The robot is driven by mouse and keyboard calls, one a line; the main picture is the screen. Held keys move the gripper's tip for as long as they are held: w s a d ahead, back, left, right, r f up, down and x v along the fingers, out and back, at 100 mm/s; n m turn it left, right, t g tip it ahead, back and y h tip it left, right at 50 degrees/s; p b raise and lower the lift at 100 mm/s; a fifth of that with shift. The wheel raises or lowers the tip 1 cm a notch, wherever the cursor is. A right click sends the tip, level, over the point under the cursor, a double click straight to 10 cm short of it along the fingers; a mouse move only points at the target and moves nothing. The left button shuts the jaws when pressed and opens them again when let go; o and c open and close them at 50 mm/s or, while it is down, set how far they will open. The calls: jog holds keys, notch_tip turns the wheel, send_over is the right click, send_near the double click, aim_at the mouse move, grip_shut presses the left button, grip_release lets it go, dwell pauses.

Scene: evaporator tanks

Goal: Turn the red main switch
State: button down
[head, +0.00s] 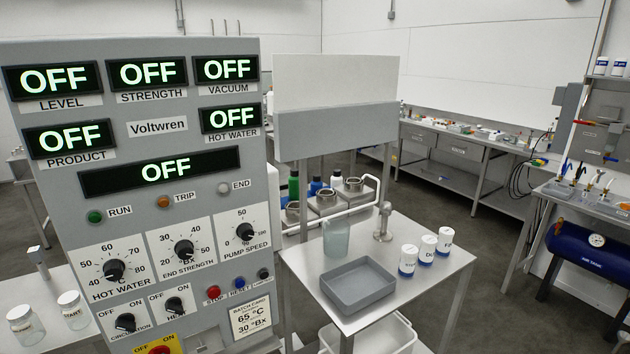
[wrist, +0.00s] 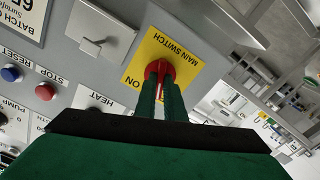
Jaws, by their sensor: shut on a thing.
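The red main switch (wrist: 159,70) sits on a yellow plate (wrist: 190,58) marked MAIN SWITCH in the wrist view, where the panel appears upside down. My gripper (wrist: 160,84) has its two green fingers shut on the red knob. The ON mark shows on the plate beside the fingers; the rest of the plate's lettering is partly hidden. In the head view the red switch (head: 160,350) and its yellow plate show only at the bottom edge of the panel. All the panel displays (head: 165,169) read OFF.
The grey control panel (head: 200,200) carries dials, the red STOP button (head: 213,292) and a batch card (head: 251,316). A latch (wrist: 103,42) sticks out near the switch in the wrist view. A steel table (head: 440,262) with a grey tray (head: 358,285) stands to the right.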

jog(key=shift+m, duration=2.1)
jog(key=shift+m, duration=1)
